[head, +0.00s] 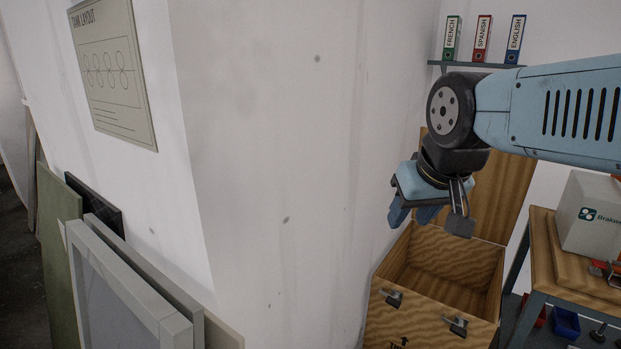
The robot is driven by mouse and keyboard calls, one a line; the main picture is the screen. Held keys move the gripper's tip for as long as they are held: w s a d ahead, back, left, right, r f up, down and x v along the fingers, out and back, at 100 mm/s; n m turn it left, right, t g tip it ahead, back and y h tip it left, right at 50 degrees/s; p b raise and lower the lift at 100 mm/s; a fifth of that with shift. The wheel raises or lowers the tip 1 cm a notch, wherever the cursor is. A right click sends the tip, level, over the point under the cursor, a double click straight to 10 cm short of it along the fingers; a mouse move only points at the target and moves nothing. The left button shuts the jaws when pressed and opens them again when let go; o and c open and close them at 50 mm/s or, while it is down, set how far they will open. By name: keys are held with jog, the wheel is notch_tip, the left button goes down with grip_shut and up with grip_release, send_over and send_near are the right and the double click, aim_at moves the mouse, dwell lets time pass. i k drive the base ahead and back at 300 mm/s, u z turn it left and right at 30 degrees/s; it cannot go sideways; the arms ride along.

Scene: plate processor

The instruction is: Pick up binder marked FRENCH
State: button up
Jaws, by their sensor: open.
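The binder marked FRENCH (451,38) is green and stands upright at the left end of a small wall shelf (478,65). A red binder marked SPANISH (482,38) and a blue binder marked ENGLISH (515,38) stand to its right, with gaps between them. My gripper (428,214) is open and empty, pointing down, well below the shelf and the binders. It hangs in front of an open wooden crate. My arm reaches in from the right, just below the shelf.
The open wooden crate (403,323) stands below my gripper, its lid (507,190) raised behind. A wooden table (541,250) with a grey box (592,215) is at the right. A wall corner (270,180) fills the middle. Framed panels (150,310) lean at the left.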

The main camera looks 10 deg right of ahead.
aim_at(452, 36)
jog(key=z, duration=0.45)
jog(key=i, duration=0.8)
jog(key=z, duration=0.3)
jog(key=k, duration=0.9)
jog(key=z, duration=0.2)
jog(key=i, duration=0.9)
jog(key=u, duration=0.05)
